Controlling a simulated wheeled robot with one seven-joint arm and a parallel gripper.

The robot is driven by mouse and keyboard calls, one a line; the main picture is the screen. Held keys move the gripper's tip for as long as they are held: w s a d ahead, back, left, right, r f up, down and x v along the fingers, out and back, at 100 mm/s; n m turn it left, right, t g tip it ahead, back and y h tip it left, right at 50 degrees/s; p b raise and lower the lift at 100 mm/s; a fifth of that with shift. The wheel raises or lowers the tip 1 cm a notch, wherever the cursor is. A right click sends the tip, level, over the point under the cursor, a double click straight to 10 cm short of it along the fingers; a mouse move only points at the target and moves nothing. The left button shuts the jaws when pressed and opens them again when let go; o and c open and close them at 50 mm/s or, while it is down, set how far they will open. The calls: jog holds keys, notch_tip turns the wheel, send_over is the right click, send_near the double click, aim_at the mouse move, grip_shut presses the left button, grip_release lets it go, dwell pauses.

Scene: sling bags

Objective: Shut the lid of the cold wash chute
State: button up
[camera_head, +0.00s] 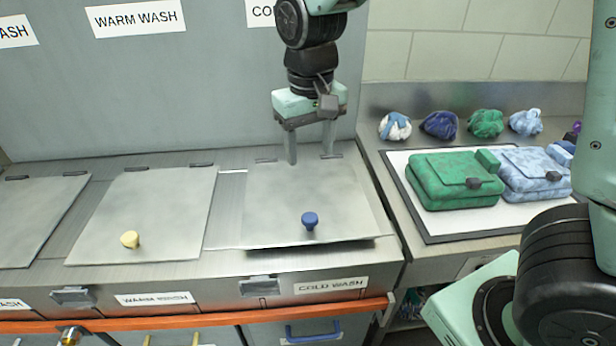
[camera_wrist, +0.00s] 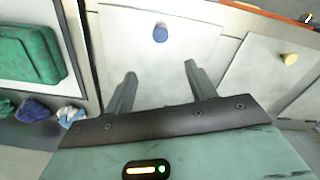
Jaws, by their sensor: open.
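The cold wash lid (camera_head: 300,190) is a flat grey metal plate with a blue knob (camera_head: 309,220) near its front edge. It lies nearly flat, with a dark gap or shadow under its front edge, so it looks slightly raised there. The lid (camera_wrist: 150,50) and blue knob (camera_wrist: 160,33) also show in the wrist view. My gripper (camera_head: 310,156) points down over the lid's rear, near the hinges. Its two fingers (camera_wrist: 160,72) are apart with nothing between them. I cannot tell whether the fingertips touch the lid. The chute opening is hidden under the lid.
The warm wash lid (camera_head: 145,210) with a yellow knob (camera_head: 130,239) lies flat to the left. On the right counter, a green bag (camera_head: 450,180) and a light blue bag (camera_head: 535,170) lie on a white mat (camera_head: 440,222). Several cloth bundles sit behind them.

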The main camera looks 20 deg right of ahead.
aim_at(311, 220)
notch_tip(311, 220, down, 17)
jog(key=shift+p, duration=0.3)
dwell(0.4)
grip_shut()
jog(key=shift+s+f+t+b, duration=0.25)
jog(key=shift+f+b, duration=0.3)
jog(key=shift+f, duration=0.2)
jog(key=shift+s+f+t+b, duration=0.25)
jog(key=shift+f+b, duration=0.25)
jog(key=shift+f, duration=0.2)
